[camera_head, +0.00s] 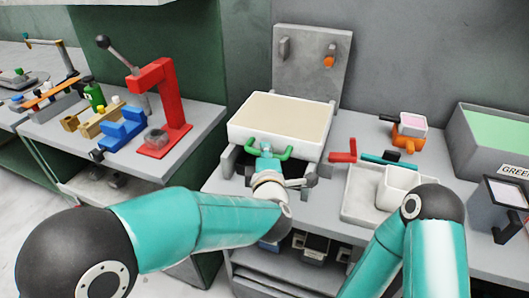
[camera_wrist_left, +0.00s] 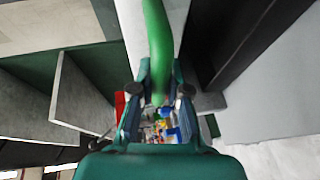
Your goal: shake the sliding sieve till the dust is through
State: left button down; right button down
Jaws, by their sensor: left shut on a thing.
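The sliding sieve (camera_head: 322,135) is a white-rimmed box with a cream-coloured, even surface inside. It sits on a grey frame on the middle bench, and a green handle (camera_head: 286,154) sticks out at its front. My left gripper (camera_head: 266,156) is at this handle, shut on it. In the left wrist view the green handle (camera_wrist_left: 157,40) runs as a thick bar between the fingers of my left gripper (camera_wrist_left: 160,92). Whether the cream surface is dust or mesh cannot be told. The space under the sieve is mostly hidden. My right arm shows, but its gripper does not.
A grey upright panel (camera_head: 311,65) stands behind the sieve. To the right are a red piece (camera_head: 342,157), a white tray (camera_head: 358,203), an orange object (camera_head: 408,137) and a grey bin (camera_head: 475,155) with green inside. A red press (camera_head: 160,105) stands on the left bench.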

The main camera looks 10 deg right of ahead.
pick_arm(q)
jog(key=c, duration=1.1)
grip_release()
jog(key=shift+d+f, duration=0.1)
jog(key=shift+f, duration=0.05)
jog(key=shift+c, duration=0.2)
jog(key=shift+s, duration=0.15)
jog(key=shift+s+r, duration=0.2)
jog(key=shift+s, duration=0.05)
jog(key=s+a+r, duration=0.1)
jog(key=s, duration=1)
jog(key=shift+r, duration=0.4)
